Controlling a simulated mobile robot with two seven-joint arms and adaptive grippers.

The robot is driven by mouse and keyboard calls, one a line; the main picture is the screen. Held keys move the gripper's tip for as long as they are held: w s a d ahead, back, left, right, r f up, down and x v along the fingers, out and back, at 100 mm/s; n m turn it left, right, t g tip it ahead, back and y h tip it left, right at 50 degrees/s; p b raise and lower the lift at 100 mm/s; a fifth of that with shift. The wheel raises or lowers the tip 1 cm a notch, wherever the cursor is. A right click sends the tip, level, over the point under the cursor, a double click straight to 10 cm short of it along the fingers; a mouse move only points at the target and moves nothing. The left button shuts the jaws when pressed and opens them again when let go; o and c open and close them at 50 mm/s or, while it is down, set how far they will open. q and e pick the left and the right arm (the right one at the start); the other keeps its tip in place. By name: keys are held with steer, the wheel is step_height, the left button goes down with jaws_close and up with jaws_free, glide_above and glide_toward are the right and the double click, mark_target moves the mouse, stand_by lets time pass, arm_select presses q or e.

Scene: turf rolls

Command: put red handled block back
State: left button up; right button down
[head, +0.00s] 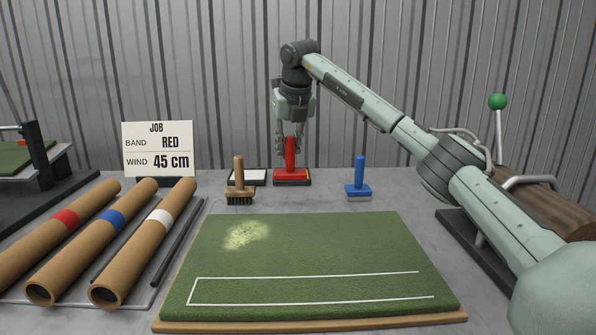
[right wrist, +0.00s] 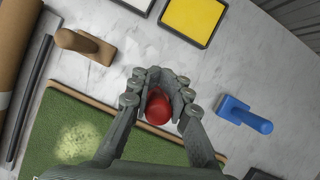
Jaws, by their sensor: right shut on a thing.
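The red-handled block (head: 291,155) is upright at the back of the table in the head view. My right gripper (head: 291,150) is shut on its handle from above. In the right wrist view, the red handle top (right wrist: 158,106) sits between the fingers of the same gripper (right wrist: 158,92); the block's base is hidden. A black-rimmed tray with a yellow pad (right wrist: 194,20) lies beyond it there. In the head view the block covers that pad, and I cannot tell whether its base touches anything. My left gripper is not in view.
A wooden brush (head: 239,185) and a white-padded tray (head: 248,176) lie left of the block, a blue-handled block (head: 359,180) right. The green turf mat (head: 320,245) is in front. Cardboard rolls (head: 130,260) lie at left, below a job sign (head: 157,149).

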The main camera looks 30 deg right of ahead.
steer(key=d+f, duration=0.2)
steer(key=f, duration=0.1)
steer(key=d+f, duration=0.1)
steer(key=f, duration=0.1)
steer(key=shift+f, duration=0.35)
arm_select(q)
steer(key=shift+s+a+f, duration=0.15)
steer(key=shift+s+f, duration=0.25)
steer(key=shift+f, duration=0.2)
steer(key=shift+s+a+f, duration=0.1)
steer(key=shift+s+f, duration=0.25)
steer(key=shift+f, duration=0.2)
arm_select(e)
steer(key=shift+f, duration=0.1)
steer(key=c, duration=1.4)
jaws_free()
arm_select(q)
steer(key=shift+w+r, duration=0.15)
